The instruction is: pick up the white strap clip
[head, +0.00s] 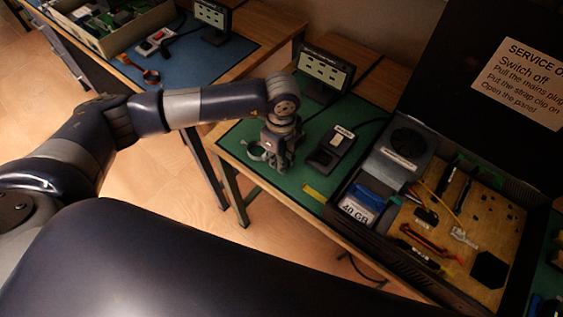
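My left gripper (277,158) points down at the left end of the green mat (313,183), just above or at its surface. Its fingers are small and dark, and I cannot tell whether they are open or shut. A pale, ring-shaped thing (256,151) shows right beside the fingers on their left; it may be a wrist strap, partly hidden by the gripper. I cannot make out a white strap clip there for certain. A small white piece (463,236) lies inside the open black case (347,211) at the right. My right gripper is not in view.
A black tester (333,149) lies on the mat right of the gripper, with a small display (325,70) behind. A yellow label (316,193) lies near the front edge. Another bench with a blue mat (205,62) stands at the upper left, beyond a floor gap.

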